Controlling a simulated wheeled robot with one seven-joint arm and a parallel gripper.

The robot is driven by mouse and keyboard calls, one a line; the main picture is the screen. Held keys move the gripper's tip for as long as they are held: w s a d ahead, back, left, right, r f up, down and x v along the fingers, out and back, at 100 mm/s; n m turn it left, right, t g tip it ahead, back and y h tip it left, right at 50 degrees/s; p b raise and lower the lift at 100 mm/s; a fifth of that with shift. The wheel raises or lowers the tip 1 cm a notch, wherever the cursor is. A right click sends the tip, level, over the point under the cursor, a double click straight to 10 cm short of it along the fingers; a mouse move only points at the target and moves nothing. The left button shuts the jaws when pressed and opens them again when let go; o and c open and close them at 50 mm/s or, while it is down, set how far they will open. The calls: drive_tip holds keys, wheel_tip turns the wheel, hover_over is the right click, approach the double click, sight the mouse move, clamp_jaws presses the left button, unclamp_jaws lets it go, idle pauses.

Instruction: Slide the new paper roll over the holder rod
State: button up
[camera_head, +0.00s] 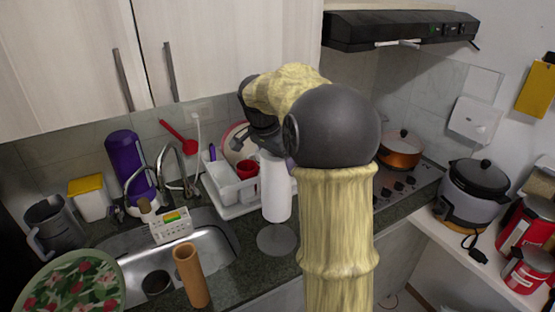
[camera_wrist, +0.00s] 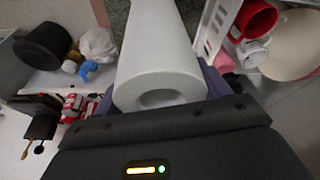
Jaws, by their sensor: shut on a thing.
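The white paper roll (camera_head: 275,188) hangs upright under my gripper (camera_head: 268,148). My gripper is shut on its upper end. In the wrist view the roll (camera_wrist: 158,45) lies between the fingers (camera_wrist: 160,85), with its round end hole facing the camera. A flat grey disc, the holder base (camera_head: 278,239), lies on the counter just below the roll's lower end in the head view. The holder rod is not visible; I cannot tell whether it is inside the roll. A bare brown cardboard tube (camera_head: 191,276) stands upright at the sink's front edge.
A white dish rack (camera_head: 222,187) with a red cup (camera_head: 247,169) stands behind the roll. The sink (camera_head: 215,240) is at left. The stove with an orange pot (camera_head: 401,150) is at right.

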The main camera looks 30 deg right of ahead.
sight(266, 158)
wheel_tip(266, 158, down, 10)
drive_tip(key=b, duration=0.7)
drive_tip(key=shift+f+b, duration=0.2)
drive_tip(key=shift+b, duration=0.2)
idle(3.6)
drive_tip(key=o, duration=1.4)
drive_tip(key=p+v, duration=0.1)
drive_tip(key=v, duration=1.6)
drive_tip(key=shift+a+r, duration=0.15)
drive_tip(key=shift+r, duration=0.1)
